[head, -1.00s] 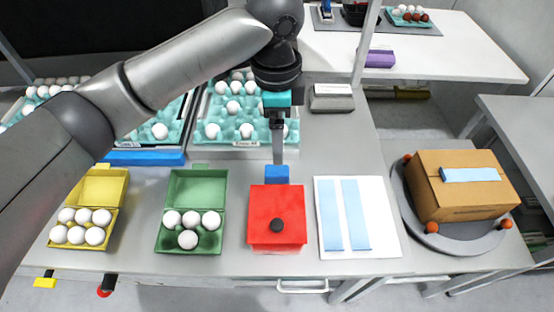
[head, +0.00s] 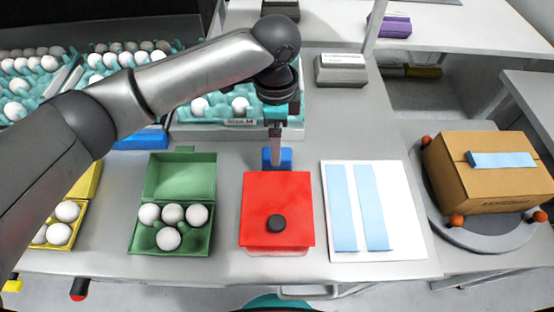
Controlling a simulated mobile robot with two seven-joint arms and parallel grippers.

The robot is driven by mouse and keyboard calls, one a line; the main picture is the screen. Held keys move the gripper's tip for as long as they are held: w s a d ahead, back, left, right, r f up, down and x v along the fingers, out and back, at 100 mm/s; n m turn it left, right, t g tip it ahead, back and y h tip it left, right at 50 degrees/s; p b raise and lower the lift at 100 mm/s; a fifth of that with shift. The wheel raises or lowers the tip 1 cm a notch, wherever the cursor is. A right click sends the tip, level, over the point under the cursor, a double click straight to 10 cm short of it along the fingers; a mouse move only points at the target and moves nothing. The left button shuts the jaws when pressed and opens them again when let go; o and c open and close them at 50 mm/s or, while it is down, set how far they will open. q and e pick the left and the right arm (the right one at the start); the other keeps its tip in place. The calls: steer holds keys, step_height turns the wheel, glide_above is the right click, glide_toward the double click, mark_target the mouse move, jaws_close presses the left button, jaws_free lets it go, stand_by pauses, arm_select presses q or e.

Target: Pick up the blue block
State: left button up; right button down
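A small blue block (head: 286,158) stands on the grey table just behind the red box (head: 277,195) in the head view. My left gripper (head: 275,160) points straight down at this block, and its finger overlaps the middle of it. I see the fingers edge-on, so their opening and any grip on the block cannot be told. A second, longer blue block (head: 140,139) lies at the left, in front of the egg trays and partly behind my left arm. My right gripper is not in view.
A green carton (head: 180,176) with several eggs and a partly hidden yellow carton (head: 85,184) stand to the left. A white board with blue strips (head: 352,208) and a cardboard box (head: 490,185) on a round stand are at the right. Egg trays (head: 240,122) stand behind.

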mark_target(286, 164)
arm_select(q)
steer(key=f, duration=0.2)
steer(key=f+b, duration=0.1)
steer(key=f, duration=0.3)
steer(key=shift+w+a+f, duration=0.15)
steer(key=shift+w+f, duration=0.1)
steer(key=shift+f, duration=0.1)
jaws_close()
stand_by(0.5)
